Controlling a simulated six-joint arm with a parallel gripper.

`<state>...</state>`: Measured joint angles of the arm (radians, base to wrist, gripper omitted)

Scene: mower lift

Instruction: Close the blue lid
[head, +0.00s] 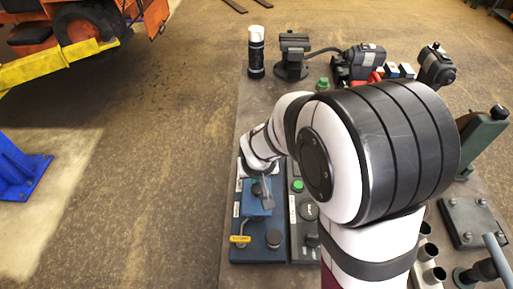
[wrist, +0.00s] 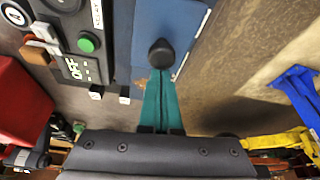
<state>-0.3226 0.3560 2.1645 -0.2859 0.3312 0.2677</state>
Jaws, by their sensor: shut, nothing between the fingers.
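The brighter blue lid (head: 257,210) is behind these, partly covered by my gripper (head: 266,200). I cannot tell its exact angle. In the wrist view a flat blue panel (wrist: 170,22) that looks like the lid fills the top middle. My gripper's teal fingers (wrist: 160,76) are shut and empty, pointing at a black knob (wrist: 161,53) in front of the panel. Whether they touch it is unclear.
A dark control panel with a green button (head: 298,186) stands right beside the blue box. A vise (head: 293,57), a black flask (head: 256,55) and power tools (head: 436,66) stand at the back. The floor left of the bench is open, with a blue stand (head: 18,172) and an orange mower.

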